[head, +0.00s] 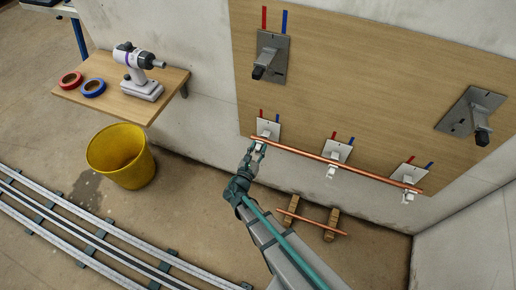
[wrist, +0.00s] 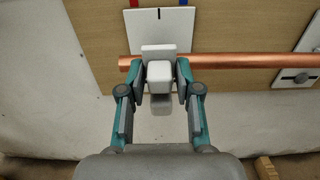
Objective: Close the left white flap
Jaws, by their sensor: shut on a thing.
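The left white flap (wrist: 160,72) is a small white block at the left clip, in front of the copper pipe (wrist: 235,61) near its left end. My gripper (wrist: 160,80) has one fingertip on each side of the flap and is shut on it. In the head view my gripper (head: 257,148) reaches up to the left clip's white plate (head: 267,129) and partly hides the flap there. The copper pipe (head: 310,160) runs across the three clips. I cannot tell whether the flap is latched.
The middle flap (head: 331,172) and right flap (head: 408,197) hang below the pipe. Grey brackets (head: 272,52) are on the wooden panel above. A short copper pipe (head: 305,221) lies on wood blocks on the floor. A shelf (head: 118,98) with a drill and a yellow bucket (head: 120,155) are at left.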

